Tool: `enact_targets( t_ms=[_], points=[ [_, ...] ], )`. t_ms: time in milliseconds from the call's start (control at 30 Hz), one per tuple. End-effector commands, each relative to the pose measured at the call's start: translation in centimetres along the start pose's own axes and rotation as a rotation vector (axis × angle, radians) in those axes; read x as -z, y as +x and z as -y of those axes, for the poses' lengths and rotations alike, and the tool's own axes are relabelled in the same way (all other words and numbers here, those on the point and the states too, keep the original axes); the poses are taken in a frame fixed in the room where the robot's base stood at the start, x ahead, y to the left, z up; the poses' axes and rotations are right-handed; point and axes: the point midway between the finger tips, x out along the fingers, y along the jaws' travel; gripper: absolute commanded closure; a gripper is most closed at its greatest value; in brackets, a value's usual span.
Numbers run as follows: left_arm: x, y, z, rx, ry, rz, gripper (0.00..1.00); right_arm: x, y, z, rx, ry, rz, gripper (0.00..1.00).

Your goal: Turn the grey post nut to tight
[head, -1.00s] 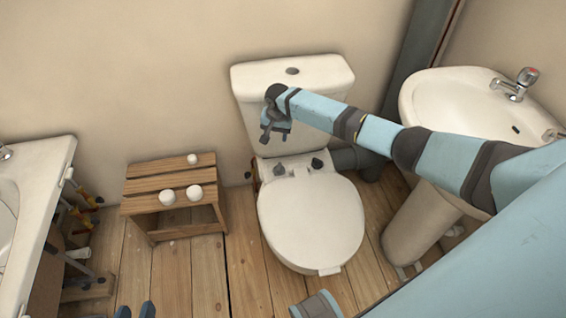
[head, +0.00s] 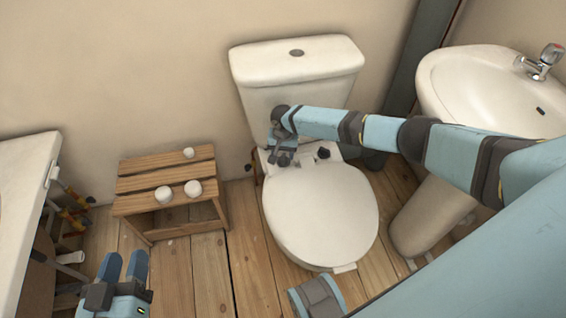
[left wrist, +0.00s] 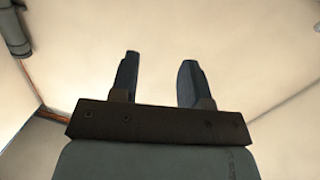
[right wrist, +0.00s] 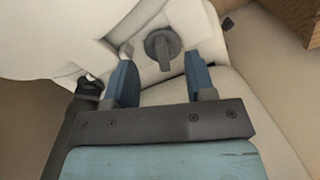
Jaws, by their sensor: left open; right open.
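The grey post nut (right wrist: 163,46), a winged grey knob on the white ledge behind the toilet seat, shows in the right wrist view. It lies between and slightly ahead of the fingertips of my right gripper (right wrist: 160,58), which is open and not closed on it. In the head view my right gripper (head: 281,159) hangs over the left side of that ledge and hides the nut. A darker nut (head: 323,153) sits to the right; it also shows in the right wrist view (right wrist: 90,85). My left gripper (head: 123,266) is open and empty at the lower left, fingers up.
The toilet seat lid (head: 320,215) is shut, and the cistern (head: 297,62) rises close behind my right gripper. A wooden stool (head: 168,205) with small white pieces stands left. A basin (head: 490,90) is on the right. Clear floorboards lie between stool and toilet.

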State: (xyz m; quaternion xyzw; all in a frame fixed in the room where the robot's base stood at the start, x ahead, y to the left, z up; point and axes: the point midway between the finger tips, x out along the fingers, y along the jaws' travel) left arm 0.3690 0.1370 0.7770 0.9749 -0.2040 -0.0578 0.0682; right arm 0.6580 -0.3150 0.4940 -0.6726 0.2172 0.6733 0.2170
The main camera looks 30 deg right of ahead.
Motion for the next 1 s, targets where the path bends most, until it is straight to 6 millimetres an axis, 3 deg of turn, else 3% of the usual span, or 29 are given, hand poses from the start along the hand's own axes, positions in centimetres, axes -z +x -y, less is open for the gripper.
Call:
enact_targets(
  t_ms=[33,200,600,633,833,1000],
  points=[
    [0.3,0.2,-0.3,-0.013,-0.003,-0.034,0.57,0.0,1.3,0.0,-0.001,0.001,0.000,0.50],
    [2.0,0.3,-1.1,-0.043,-0.016,-0.117,0.57,0.0,3.2,0.1,0.000,-0.001,0.000,0.50],
    [2.8,0.3,-1.5,-0.057,-0.023,-0.153,0.57,0.1,3.8,0.0,0.001,0.000,-0.001,0.50],
    [2.8,0.3,-1.5,-0.057,-0.023,-0.153,0.57,0.1,3.8,0.0,0.001,0.000,-0.001,0.52],
    [2.8,0.3,-1.5,-0.057,-0.023,-0.152,0.57,0.1,3.8,0.0,0.001,0.000,-0.001,0.97],
    [2.8,0.3,-1.5,-0.057,-0.022,-0.151,0.57,0.0,3.8,0.0,0.000,0.000,0.000,0.97]
  ],
)
